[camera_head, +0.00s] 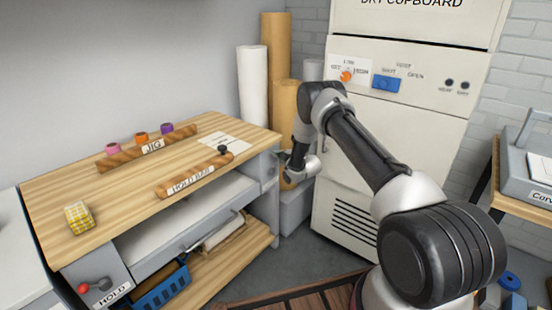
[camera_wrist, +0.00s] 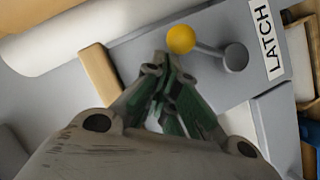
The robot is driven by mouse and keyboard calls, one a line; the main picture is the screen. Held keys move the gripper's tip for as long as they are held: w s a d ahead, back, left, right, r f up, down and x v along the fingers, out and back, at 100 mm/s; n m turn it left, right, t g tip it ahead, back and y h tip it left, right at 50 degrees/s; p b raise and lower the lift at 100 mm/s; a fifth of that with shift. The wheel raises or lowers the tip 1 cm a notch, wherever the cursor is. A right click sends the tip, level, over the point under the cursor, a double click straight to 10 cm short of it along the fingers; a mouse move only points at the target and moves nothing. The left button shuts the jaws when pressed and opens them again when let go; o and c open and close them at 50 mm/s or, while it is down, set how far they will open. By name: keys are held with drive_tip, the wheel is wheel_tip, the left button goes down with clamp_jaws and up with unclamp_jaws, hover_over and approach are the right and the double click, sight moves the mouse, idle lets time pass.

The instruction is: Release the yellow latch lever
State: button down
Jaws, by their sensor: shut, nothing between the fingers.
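The yellow latch lever shows in the wrist view as a yellow ball knob (camera_wrist: 181,39) on a short grey arm that runs to a round grey pivot (camera_wrist: 235,57). It is mounted on a grey panel beside a white label reading LATCH (camera_wrist: 264,38). My gripper (camera_wrist: 162,62) is shut and empty, its fingertips close to the left of and below the knob in the picture. I cannot tell whether they touch it. In the head view my gripper (camera_head: 290,178) is at the right end of the workbench, and the lever is hidden there.
The wooden workbench (camera_head: 75,185) carries a jig (camera_head: 150,149), a hold bar (camera_head: 195,176) and a yellow checked block (camera_head: 79,217). A red-knobbed HOLD lever (camera_head: 95,286) is at its front left. Upright rolls (camera_head: 252,85) stand behind. A dry cupboard (camera_head: 400,130) stands right of my gripper.

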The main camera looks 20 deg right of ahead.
drive_tip(key=shift+w+d+f, duration=0.1)
drive_tip(key=shift+w+d, duration=0.1)
drive_tip(key=shift+d, duration=0.15)
idle(0.4)
drive_tip(key=v, duration=1.2)
